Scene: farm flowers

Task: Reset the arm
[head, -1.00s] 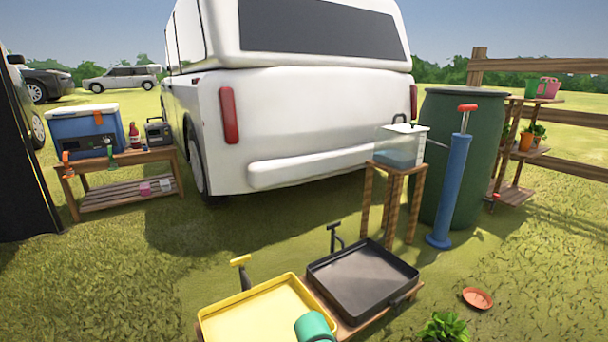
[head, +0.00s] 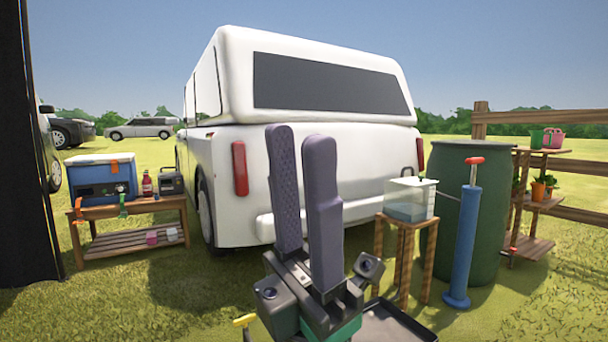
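A gap shows between the fingers, with the ribbed inner face of one visible, and nothing is held there. It stands in front of the white car (head: 335,130) and hides part of its rear.
To the right are a wooden stand (head: 404,228) with a clear water tank (head: 410,200), a blue pump (head: 464,240) and a green barrel (head: 495,205). A bench (head: 130,208) with a cooler (head: 100,180) stands left.

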